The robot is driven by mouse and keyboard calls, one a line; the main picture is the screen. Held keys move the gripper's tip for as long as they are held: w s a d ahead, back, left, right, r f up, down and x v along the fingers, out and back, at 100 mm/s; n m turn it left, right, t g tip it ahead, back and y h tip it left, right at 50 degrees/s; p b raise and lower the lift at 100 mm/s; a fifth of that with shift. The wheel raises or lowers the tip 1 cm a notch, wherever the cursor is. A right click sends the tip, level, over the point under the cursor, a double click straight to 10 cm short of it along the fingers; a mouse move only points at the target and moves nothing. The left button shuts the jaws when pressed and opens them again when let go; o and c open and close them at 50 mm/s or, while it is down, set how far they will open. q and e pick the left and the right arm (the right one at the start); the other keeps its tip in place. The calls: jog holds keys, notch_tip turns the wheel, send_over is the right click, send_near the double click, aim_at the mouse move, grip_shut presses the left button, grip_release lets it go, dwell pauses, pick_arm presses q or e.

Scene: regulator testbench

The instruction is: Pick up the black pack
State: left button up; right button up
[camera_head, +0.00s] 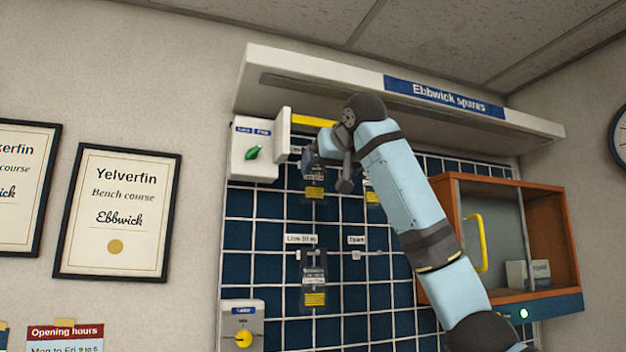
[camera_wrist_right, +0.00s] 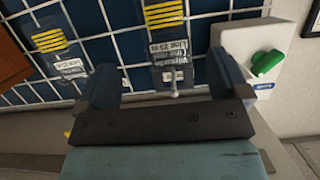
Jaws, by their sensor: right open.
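Several dark packs with yellow-striped bands hang on the wire grid; I cannot tell for sure which one is the black pack. One pack (camera_wrist_right: 166,45) is between the two fingers of my right gripper (camera_wrist_right: 165,76) in the right wrist view, at the end of a small metal peg. In the head view this pack (camera_head: 315,191) is partly behind the gripper (camera_head: 325,168). The right gripper is open, with a gap between each finger and the pack. A second pack (camera_wrist_right: 58,50) hangs to the left in the right wrist view. A lower pack (camera_head: 314,284) hangs below. My left gripper is out of view.
A white box with a green knob (camera_head: 252,153) is close left of the gripper. A shelf (camera_head: 300,75) overhangs above. An orange cabinet (camera_head: 555,230) with a yellow handle is at right. A box with a yellow knob (camera_head: 242,338) is lower left.

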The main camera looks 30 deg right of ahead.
aim_at(316, 179)
jog(key=shift+w+d+f, duration=0.1)
jog(key=shift+w+d, duration=0.05)
jog(key=shift+w, duration=0.3)
jog(key=shift+w+p, duration=0.35)
jog(key=shift+p, duration=0.1)
jog(key=x, duration=0.1)
jog(key=p+x, duration=0.1)
jog(key=x, duration=0.1)
jog(key=p+x, duration=0.1)
jog(key=shift+w+a, duration=0.3)
jog(key=shift+w, duration=0.1)
jog(key=shift+w+f, duration=0.15)
jog(key=shift+s, duration=0.25)
jog(key=c, duration=1)
jog(key=shift+w, duration=0.1)
jog(key=shift+c, duration=0.2)
